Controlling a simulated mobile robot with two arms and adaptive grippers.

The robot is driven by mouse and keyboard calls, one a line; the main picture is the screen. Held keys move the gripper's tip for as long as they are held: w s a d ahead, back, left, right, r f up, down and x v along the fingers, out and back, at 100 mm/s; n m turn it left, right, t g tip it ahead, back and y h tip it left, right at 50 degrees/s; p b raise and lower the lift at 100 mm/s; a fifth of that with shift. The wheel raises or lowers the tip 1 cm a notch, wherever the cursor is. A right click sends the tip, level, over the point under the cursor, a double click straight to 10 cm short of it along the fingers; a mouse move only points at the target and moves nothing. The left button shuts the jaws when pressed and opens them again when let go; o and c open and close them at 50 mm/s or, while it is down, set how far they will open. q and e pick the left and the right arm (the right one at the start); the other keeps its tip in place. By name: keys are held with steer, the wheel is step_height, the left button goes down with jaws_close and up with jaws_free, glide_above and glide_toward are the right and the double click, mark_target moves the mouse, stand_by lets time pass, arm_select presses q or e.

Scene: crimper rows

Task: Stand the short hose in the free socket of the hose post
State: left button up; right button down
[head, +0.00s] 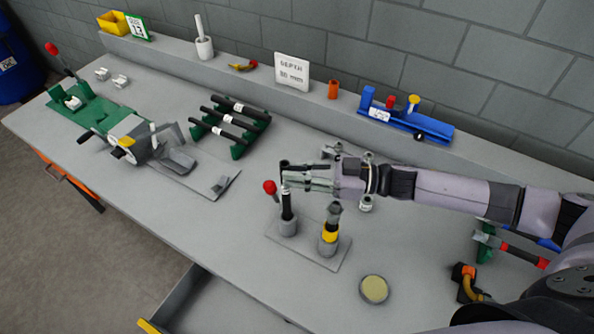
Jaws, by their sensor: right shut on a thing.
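My right gripper (287,178) reaches in from the right and is shut on the upper end of a short black hose (287,204) with a pale band. The hose is upright, and its lower end meets the left grey socket (288,228) of a flat-based post (298,254). I cannot tell how deep it sits. A red ball knob (270,187) shows just left of the gripper. My left gripper is not in view.
A green rack (238,151) carries several black hoses. A grey crimper-like machine (130,129) stands at left. A blue fixture (430,126) and a depth sign (292,72) stand along the back ledge. A round yellowish disc (374,289) lies in front. An open drawer (215,305) juts out below.

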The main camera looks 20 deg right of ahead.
arm_select(q)
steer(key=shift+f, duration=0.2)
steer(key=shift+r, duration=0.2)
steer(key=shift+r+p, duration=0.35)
steer(key=shift+p, duration=0.05)
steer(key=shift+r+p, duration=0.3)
steer(key=shift+p, duration=0.05)
stand_by(2.3)
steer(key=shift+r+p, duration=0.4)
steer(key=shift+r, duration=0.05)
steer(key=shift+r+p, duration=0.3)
stand_by(2.3)
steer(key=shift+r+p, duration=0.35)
